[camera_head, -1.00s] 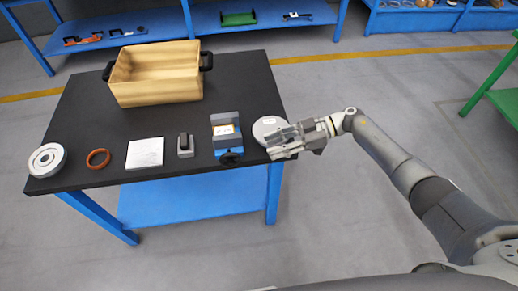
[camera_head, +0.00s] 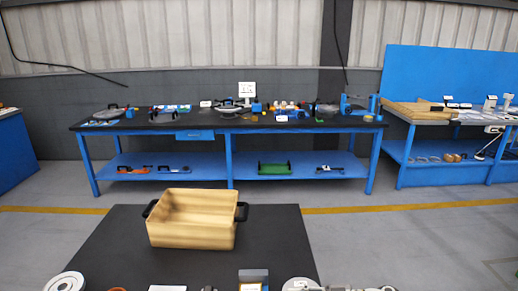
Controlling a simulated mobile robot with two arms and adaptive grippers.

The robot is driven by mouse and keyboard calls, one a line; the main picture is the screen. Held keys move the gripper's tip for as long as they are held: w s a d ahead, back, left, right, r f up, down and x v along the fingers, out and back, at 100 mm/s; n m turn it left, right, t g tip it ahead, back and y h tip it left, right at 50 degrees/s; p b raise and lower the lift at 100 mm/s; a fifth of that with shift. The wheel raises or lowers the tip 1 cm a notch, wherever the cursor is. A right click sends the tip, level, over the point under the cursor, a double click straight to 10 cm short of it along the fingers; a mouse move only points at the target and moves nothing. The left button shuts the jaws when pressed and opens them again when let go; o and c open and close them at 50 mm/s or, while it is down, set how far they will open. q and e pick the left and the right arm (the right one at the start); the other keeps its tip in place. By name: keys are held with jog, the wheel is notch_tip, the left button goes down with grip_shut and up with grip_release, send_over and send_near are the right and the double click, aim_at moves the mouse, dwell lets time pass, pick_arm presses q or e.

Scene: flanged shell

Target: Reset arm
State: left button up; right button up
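The head view looks across the black-topped near table (camera_head: 285,240). Several parts along its front edge are cut off by the bottom of the picture. They include a round flanged metal part (camera_head: 66,281) at left, an orange ring (camera_head: 117,289), a white plate (camera_head: 167,288), a grey-blue fixture (camera_head: 253,278) and a pale round disc (camera_head: 299,283). A sliver of my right gripper (camera_head: 322,289) shows just right of the disc. Its fingers are mostly out of frame, so its opening and any contact are hidden. My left gripper is not in view.
A tan bin (camera_head: 192,232) with black handles stands on the near table, with clear top to its right. Behind a floor aisle with a yellow line stands a long blue workbench (camera_head: 228,150) loaded with parts. Another blue bench (camera_head: 440,150) stands at right.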

jog(key=w+a+r+m+t+h, duration=0.25)
jog(key=w+r+m+t, duration=0.35)
jog(key=t, duration=0.6)
jog(key=s+d+f+m+h, duration=0.4)
jog(key=s+d+m+h, duration=0.4)
jog(key=h, duration=0.3)
jog(key=s+d+f+m+g+h, duration=0.15)
jog(key=s+g, duration=0.25)
jog(key=s, duration=0.5)
jog(key=s+d+f+g, duration=0.1)
jog(key=s+f+g, duration=0.2)
jog(key=s, duration=0.6)
jog(key=s+d+f+g, duration=0.15)
jog(key=s+g, duration=0.25)
jog(key=s, duration=0.5)
notch_tip(320, 180, down, 27)
jog(key=s+g, duration=0.1)
jog(key=g, duration=0.1)
jog(key=s+d+f, duration=0.2)
jog(key=s+f, duration=1.4)
jog(key=s, duration=0.1)
jog(key=shift+s+d+g+h, duration=0.15)
jog(key=shift+d+g+h, duration=0.15)
jog(key=shift+g, duration=0.1)
